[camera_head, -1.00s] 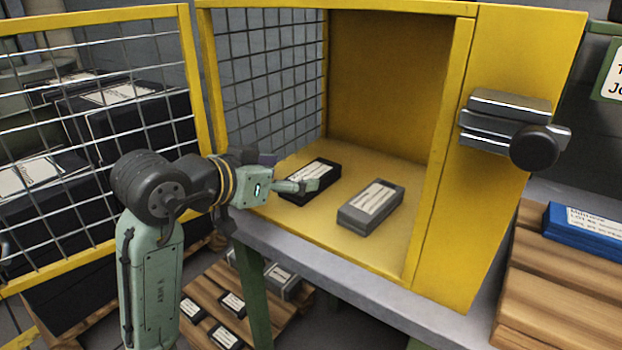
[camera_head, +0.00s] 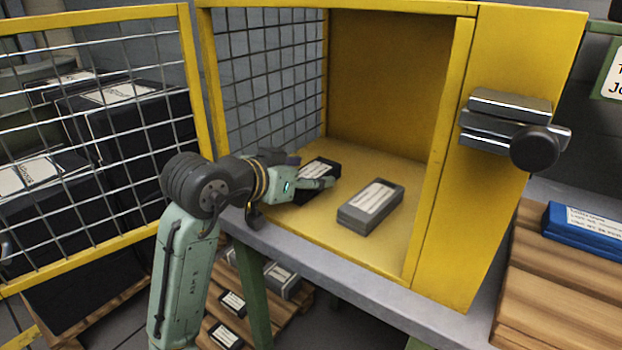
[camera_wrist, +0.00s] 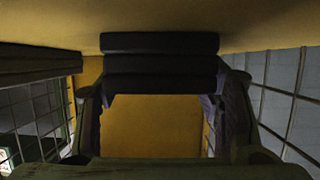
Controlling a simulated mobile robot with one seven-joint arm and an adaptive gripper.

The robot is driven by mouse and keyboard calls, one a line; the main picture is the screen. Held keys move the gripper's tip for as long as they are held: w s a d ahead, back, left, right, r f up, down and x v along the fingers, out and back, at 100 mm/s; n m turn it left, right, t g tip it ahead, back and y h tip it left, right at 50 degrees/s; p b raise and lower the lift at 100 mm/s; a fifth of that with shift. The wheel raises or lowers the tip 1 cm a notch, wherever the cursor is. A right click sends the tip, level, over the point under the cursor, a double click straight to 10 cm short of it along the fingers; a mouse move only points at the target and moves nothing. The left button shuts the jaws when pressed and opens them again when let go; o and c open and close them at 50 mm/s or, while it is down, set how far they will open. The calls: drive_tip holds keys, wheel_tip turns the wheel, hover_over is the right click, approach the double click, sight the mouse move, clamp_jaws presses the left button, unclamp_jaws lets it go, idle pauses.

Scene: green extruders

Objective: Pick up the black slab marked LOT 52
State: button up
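The black slab (camera_head: 320,166) with a white label lies on the yellow floor of the cage, left of a grey slab (camera_head: 371,205). The label text is too small to read. My gripper (camera_head: 318,183) is at the black slab's front side and hides part of it. In the wrist view the black slab (camera_wrist: 160,62) spans the space between the two spread fingers of my gripper (camera_wrist: 162,110). I cannot tell whether the fingers touch it. The grey slab appears as a dark block at the left edge of the wrist view (camera_wrist: 40,64).
The yellow cage (camera_head: 438,150) has a mesh left wall and an open mesh door (camera_head: 204,90) beside my arm. A post with a latch (camera_head: 510,120) stands at right. A blue slab (camera_head: 590,228) lies on wooden boards. Clear floor lies around the grey slab.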

drive_tip(key=c, duration=1.1)
drive_tip(key=shift+r, duration=0.15)
